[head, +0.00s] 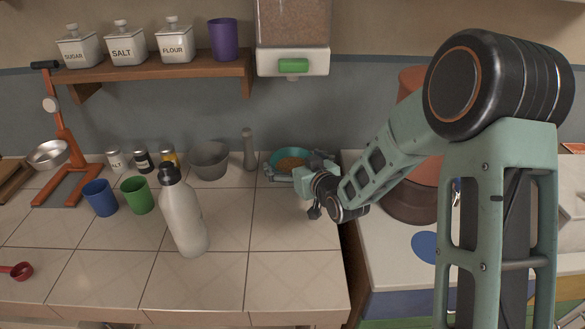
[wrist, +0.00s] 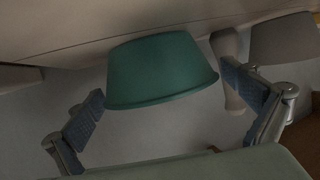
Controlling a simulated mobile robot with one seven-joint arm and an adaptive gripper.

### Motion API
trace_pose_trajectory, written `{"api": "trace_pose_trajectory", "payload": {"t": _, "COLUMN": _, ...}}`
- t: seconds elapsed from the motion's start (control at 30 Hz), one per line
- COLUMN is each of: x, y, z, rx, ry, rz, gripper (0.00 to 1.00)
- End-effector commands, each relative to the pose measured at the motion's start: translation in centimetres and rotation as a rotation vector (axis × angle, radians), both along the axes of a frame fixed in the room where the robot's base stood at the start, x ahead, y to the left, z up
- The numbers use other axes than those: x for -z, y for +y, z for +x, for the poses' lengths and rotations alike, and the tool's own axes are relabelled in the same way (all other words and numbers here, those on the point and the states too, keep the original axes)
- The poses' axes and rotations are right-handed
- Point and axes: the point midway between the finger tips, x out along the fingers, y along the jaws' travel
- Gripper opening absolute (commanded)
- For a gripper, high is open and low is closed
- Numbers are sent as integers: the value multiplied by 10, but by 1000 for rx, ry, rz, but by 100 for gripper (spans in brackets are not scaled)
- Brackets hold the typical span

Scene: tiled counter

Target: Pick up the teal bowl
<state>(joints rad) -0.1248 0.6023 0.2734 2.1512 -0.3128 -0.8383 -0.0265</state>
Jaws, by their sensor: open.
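In the wrist view the bowl (wrist: 162,70) appears upside down between the two spread fingers of my gripper (wrist: 168,100). The fingers are open and hold nothing.
The dispenser (head: 292,62) with a green lever hangs just above the bowl. A grey pepper mill (head: 249,150) and a grey bowl (head: 209,160) stand left of it. A white bottle (head: 183,215) stands nearer the front. The counter's front middle is clear.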

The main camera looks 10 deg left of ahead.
Motion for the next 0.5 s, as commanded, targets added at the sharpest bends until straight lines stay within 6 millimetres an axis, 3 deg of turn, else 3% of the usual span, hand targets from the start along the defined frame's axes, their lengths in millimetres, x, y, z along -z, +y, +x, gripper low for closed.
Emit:
{"api": "trace_pose_trajectory", "payload": {"t": 0.17, "x": 0, "y": 0, "z": 0, "rx": 0, "ry": 0, "rz": 0, "gripper": 100}}
{"api": "trace_pose_trajectory", "payload": {"t": 0.5, "x": 0, "y": 0, "z": 0, "rx": 0, "ry": -1, "rz": 1, "gripper": 63}}
